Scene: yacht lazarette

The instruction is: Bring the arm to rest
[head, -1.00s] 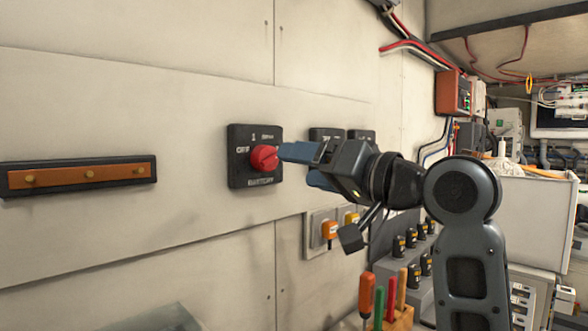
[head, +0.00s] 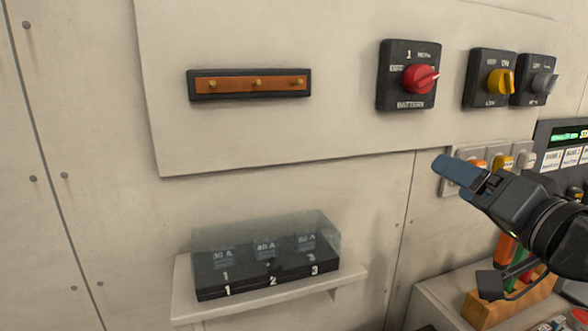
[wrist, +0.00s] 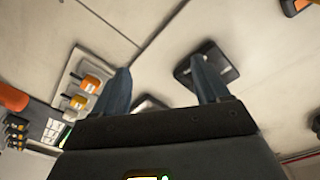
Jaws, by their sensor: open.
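My gripper (head: 462,172) is at the right of the head view, in front of the wall and below the red battery switch (head: 420,79). It touches nothing that I can see. In the wrist view its two blue fingers (wrist: 163,88) stand apart with nothing between them. The red knob sits on a black square plate and is clear of the gripper. The forearm runs out of the head view at the right edge.
A yellow switch (head: 501,82) and a grey switch (head: 543,83) sit right of the red one. Orange and yellow toggles are partly behind the gripper. A wooden tool block (head: 483,312) stands below it. A clear-covered fuse box (head: 268,272) sits on a shelf (head: 183,292). The wall between is free.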

